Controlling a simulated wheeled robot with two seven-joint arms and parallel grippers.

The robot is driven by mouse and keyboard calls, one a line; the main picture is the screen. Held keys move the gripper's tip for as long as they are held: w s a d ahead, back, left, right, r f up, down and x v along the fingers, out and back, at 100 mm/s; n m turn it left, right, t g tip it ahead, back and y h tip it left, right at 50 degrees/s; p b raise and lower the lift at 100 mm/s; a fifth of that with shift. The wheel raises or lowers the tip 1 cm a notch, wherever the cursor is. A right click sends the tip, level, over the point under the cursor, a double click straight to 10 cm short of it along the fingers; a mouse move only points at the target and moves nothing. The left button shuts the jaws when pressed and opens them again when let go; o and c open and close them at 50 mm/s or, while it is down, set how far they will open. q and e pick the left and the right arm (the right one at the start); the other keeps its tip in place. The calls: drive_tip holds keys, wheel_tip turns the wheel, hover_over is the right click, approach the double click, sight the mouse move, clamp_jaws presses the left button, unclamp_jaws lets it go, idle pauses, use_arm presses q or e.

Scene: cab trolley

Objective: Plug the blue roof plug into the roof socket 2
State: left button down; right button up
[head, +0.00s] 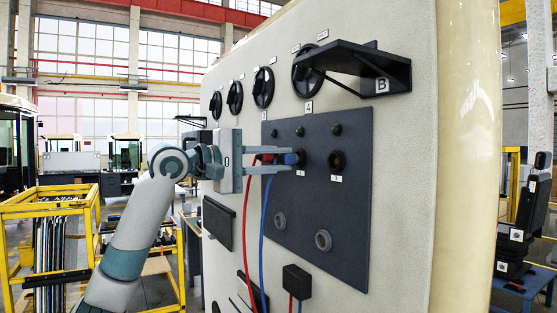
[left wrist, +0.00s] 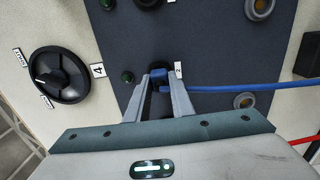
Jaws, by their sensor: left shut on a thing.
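The blue plug (head: 290,158) is between the fingertips of my left gripper (head: 293,158), which is shut on it. Its blue cable (head: 264,220) hangs down in the head view. In the left wrist view the blue plug (left wrist: 176,72) shows at the fingertips (left wrist: 162,78), with its cable running right. The plug's front is at the black middle socket (head: 302,158), whose small label is hard to read. I cannot tell how far it is inserted, as the plug and fingers partly hide the socket. My right gripper is not in view.
An empty socket (head: 336,161) lies to the right. A red plug (head: 265,157) with a red cable (head: 244,220) is just left of the blue one. Black knobs (head: 305,69) and a protruding bracket (head: 355,66) are above. Two grey round fittings (head: 323,240) sit lower on the dark panel (head: 352,220).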

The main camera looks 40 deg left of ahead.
use_arm(q)
drive_tip(key=shift+w+d+p, duration=0.2)
drive_tip(key=shift+w+p, duration=0.15)
drive_tip(key=shift+w, duration=0.1)
idle(0.4)
drive_tip(key=c, duration=1.5)
unclamp_jaws()
drive_tip(key=shift+o, duration=0.2)
drive_tip(key=shift+s+a+b, duration=0.25)
drive_tip(key=shift+s+b, duration=0.15)
drive_tip(key=shift+s, duration=0.1)
drive_tip(key=b+v, duration=0.6)
drive_tip(key=v, duration=1)
drive_tip(key=shift+s, duration=0.2)
